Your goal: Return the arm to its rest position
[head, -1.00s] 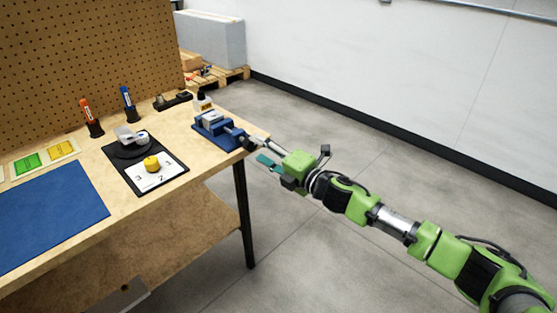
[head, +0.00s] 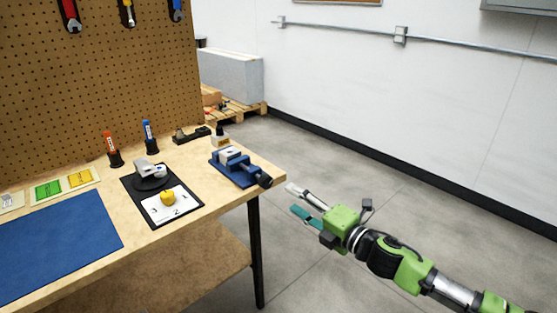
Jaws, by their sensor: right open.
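My right arm comes in from the lower right, with green and black links. My right gripper (head: 303,203) is open and empty, with one pale finger and one teal finger. It hangs over the floor just off the right end of the workbench (head: 100,271), apart from the blue vise (head: 240,168) at the bench's right corner. The vise holds a light grey block (head: 230,155) in or on its jaws. My left gripper is not in view.
A black mat with a white numbered card (head: 173,206) carries a yellow knob (head: 167,197) and a grey device (head: 150,174). An orange marker (head: 110,143), a blue marker (head: 149,133) and a small bottle (head: 220,137) stand behind. A blue mat (head: 55,245) lies left. Floor right of the bench is clear.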

